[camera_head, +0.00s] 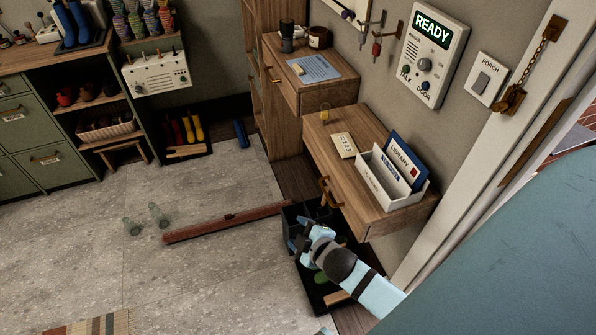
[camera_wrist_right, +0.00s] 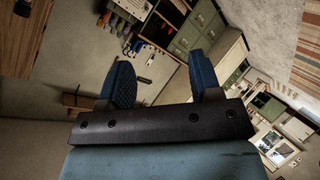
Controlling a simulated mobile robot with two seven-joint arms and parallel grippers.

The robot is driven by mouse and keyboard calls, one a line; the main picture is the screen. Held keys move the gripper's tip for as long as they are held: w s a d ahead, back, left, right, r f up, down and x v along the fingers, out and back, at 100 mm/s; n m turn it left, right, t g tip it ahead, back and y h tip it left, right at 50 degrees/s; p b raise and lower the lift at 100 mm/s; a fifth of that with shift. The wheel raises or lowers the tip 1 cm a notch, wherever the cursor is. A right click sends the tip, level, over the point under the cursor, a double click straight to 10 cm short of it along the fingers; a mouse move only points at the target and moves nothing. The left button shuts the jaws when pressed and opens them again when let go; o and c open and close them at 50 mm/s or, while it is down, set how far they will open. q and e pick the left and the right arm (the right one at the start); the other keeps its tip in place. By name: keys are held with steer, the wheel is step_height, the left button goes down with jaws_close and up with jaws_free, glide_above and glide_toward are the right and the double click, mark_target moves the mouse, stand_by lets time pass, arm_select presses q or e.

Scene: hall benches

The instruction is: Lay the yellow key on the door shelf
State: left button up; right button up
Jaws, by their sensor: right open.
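The wooden shelf by the door (camera_head: 376,205) is on the wall at the right, with a drawer handle on its front. A small yellow item (camera_head: 324,114) is at its back left end; it may be the yellow key, but it is too small to be sure. My right gripper (camera_head: 302,236) is below and in front of the shelf, apart from it, above a black tray. In the right wrist view its two blue fingers (camera_wrist_right: 162,84) are spread with nothing between them. My left gripper is not in view.
A white letter holder (camera_head: 386,185) and a pale card (camera_head: 342,146) are on the shelf. A black tray (camera_head: 317,297) is on the floor below. A reddish-brown bar (camera_head: 230,220) and glasses (camera_head: 158,215) lie on the floor. Keys (camera_head: 377,48) hang above.

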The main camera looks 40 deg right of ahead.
steer(key=s+a+f+m+g+y, duration=0.2)
steer(key=s+a+f+m+y, duration=0.1)
steer(key=s+a+m, duration=0.3)
steer(key=s+a, duration=0.2)
steer(key=s, duration=0.1)
steer(key=shift+s+m, duration=0.15)
steer(key=shift+m, duration=0.25)
